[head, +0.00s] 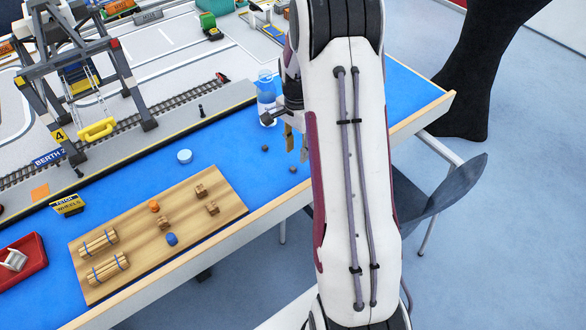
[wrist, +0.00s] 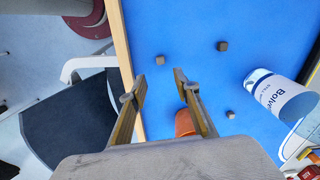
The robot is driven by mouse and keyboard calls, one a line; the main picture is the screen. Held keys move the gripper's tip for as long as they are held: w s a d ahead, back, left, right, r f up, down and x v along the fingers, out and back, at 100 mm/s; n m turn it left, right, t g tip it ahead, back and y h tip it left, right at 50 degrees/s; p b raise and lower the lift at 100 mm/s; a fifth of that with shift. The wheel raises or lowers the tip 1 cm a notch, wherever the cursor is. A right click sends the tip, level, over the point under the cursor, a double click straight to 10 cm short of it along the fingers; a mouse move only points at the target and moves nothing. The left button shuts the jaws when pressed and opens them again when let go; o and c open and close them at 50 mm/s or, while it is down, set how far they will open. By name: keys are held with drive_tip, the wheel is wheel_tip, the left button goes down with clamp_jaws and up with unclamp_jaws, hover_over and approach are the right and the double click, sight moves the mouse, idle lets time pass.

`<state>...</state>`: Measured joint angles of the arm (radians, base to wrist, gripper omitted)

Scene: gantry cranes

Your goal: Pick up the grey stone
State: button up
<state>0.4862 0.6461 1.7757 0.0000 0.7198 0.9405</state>
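Small dark grey-brown stones lie on the blue table top. The head view shows one stone (head: 293,170) nearer the table edge and another stone (head: 265,148) further left. The wrist view shows three: one stone (wrist: 160,60) just beyond my fingertips, one stone (wrist: 222,46) to the upper right and one stone (wrist: 230,115) near the bottle. I cannot tell which is meant by the grey stone. My gripper (head: 296,147) is open and empty above the table. In the wrist view its fingertips (wrist: 161,84) stand apart, with blue surface between them.
A clear bottle (head: 267,100) stands beside my gripper; the wrist view shows it right (wrist: 285,97). An orange object (wrist: 184,124) sits partly hidden behind a finger. A wooden board (head: 185,200) with small goods and a white round lid (head: 184,156) lie left. A chair (head: 440,190) stands beyond the edge.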

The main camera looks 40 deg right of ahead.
sight(294, 167)
drive_tip(key=shift+f, duration=0.45)
drive_tip(key=shift+w+a+f, duration=0.1)
drive_tip(key=shift+a+f, duration=0.1)
drive_tip(key=shift+f, duration=0.75)
drive_tip(key=shift+a+f, duration=0.2)
drive_tip(key=shift+f, duration=1.45)
drive_tip(key=c, duration=0.8)
